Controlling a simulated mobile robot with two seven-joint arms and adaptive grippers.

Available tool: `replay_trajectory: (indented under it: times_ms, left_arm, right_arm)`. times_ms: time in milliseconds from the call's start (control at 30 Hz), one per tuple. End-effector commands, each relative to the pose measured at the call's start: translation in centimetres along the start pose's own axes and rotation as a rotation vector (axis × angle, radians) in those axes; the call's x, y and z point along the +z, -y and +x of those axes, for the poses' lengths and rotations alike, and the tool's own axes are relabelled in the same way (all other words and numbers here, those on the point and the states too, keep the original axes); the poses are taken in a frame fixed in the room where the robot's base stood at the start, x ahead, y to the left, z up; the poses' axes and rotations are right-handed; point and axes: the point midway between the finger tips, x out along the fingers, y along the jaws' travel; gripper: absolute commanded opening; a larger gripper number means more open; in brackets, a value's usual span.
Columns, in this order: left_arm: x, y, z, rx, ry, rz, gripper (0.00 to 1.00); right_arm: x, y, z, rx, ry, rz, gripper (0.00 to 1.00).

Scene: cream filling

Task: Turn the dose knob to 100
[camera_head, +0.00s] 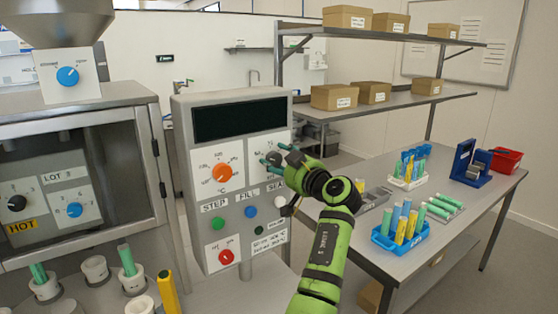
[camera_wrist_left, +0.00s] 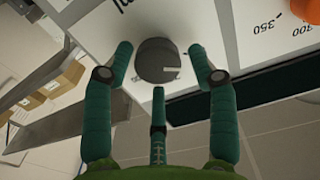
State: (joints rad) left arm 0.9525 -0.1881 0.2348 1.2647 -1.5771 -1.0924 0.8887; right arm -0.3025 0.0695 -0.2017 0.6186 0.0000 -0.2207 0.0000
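The dose knob (camera_wrist_left: 157,60) is a round dark grey knob with a short white mark, on a white plate of the grey control panel (camera_head: 187,172). My left gripper (camera_head: 272,160) is at this plate, right of the orange temperature knob (camera_head: 222,173). In the left wrist view, the left gripper (camera_wrist_left: 159,60) is open, with teal fingers on either side of the dose knob and a third finger below it. Gaps show between fingers and knob. The white mark points right in that view. Fingers cover most of the knob and scale in the head view. The right gripper is not in view.
Below are green (camera_head: 218,224), blue (camera_head: 251,212) and white (camera_head: 280,201) buttons and a red knob (camera_head: 226,257). A dark display (camera_head: 240,119) is above. A table (camera_head: 465,215) with tube racks stands right; an oven-like cabinet (camera_head: 80,100) stands left.

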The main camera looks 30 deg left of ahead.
Motion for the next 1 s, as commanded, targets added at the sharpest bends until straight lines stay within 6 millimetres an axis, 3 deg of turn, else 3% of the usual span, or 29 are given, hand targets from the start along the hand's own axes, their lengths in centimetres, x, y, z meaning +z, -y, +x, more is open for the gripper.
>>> replay_trajectory:
  times_ms: [33,67,100,567,1000]
  left_arm:
    - [0.0,0.0,0.0,0.000,0.000,0.000,0.26]
    - [0.0,0.0,0.0,0.000,0.000,0.000,0.14]
    - [0.0,0.0,0.0,-0.001,0.000,0.000,0.12]
    - [-0.2,0.1,0.1,-0.003,-0.006,0.070,0.12]
    - [-0.5,-0.1,0.1,-0.004,-0.011,0.428,0.11]
  right_arm:
    - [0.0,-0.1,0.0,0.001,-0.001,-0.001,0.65]
    - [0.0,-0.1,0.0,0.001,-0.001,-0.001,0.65]
    - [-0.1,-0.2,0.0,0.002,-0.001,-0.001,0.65]
    - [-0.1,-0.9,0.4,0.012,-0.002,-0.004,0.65]
    - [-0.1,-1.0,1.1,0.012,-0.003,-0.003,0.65]
